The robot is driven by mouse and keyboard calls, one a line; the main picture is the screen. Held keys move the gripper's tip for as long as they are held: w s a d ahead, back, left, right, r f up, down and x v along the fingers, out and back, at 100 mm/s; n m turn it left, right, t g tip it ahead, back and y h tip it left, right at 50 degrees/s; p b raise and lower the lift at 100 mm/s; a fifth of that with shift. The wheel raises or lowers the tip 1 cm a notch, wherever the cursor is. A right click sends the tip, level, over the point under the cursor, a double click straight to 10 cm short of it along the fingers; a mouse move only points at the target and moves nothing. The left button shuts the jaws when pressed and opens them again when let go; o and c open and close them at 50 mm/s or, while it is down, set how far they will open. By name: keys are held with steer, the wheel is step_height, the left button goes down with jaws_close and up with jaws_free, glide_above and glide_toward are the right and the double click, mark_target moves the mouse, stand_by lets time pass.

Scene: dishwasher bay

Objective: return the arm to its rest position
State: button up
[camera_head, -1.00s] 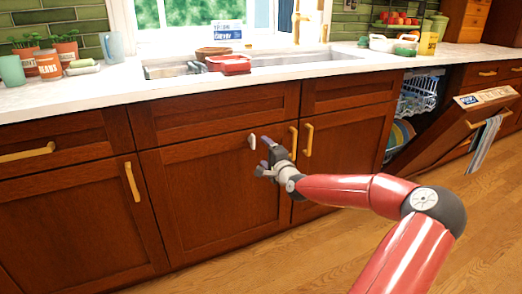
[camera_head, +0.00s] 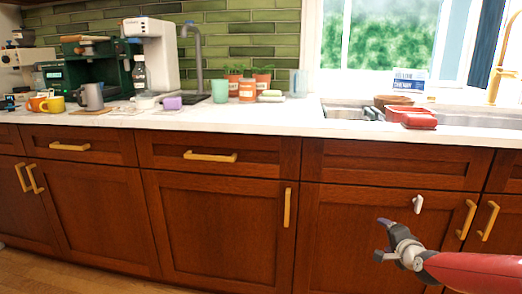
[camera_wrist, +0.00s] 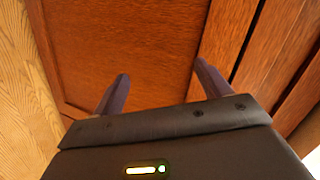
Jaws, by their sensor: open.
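My gripper (camera_head: 383,238) is at the lower right of the head view, in front of the wooden cabinet doors below the sink. My red forearm reaches in from the right edge. In the wrist view my gripper (camera_wrist: 160,85) shows two dark fingers spread apart with nothing between them. Beyond them is a brown cabinet door (camera_wrist: 130,40). The gripper looks apart from the door, though the exact gap is hard to tell. Most of my arm is outside the head view.
A white counter (camera_head: 250,120) runs above the cabinets. Gold handles (camera_head: 287,207) and a small white hook-like piece (camera_head: 418,204) stick out from the fronts. Mugs, a coffee machine (camera_head: 88,72), plant pots and a red container (camera_head: 418,121) stand on the counter. Wood floor (camera_head: 60,275) shows at lower left.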

steer(key=s+a+f+n+g, duration=0.1)
steer(key=s+a+n+g, duration=0.25)
steer(key=a, duration=0.35)
steer(key=s+a+n+g, duration=0.3)
steer(key=a+n, duration=0.1)
steer(key=a, duration=0.3)
steer(key=s+a+r+n, duration=0.2)
steer(key=s+a+r, duration=0.1)
steer(key=s, duration=0.5)
steer(key=s+a+r+n+g, duration=0.1)
steer(key=s+a+r+n, duration=0.2)
steer(key=s, duration=0.6)
steer(key=s+a+r+n+g, duration=0.1)
steer(key=s+a+r+n, duration=0.1)
steer(key=s+a+r, duration=0.2)
steer(key=s+a, duration=0.3)
steer(key=s, duration=0.2)
steer(key=shift+n+y, duration=0.35)
steer(key=shift+y, duration=0.05)
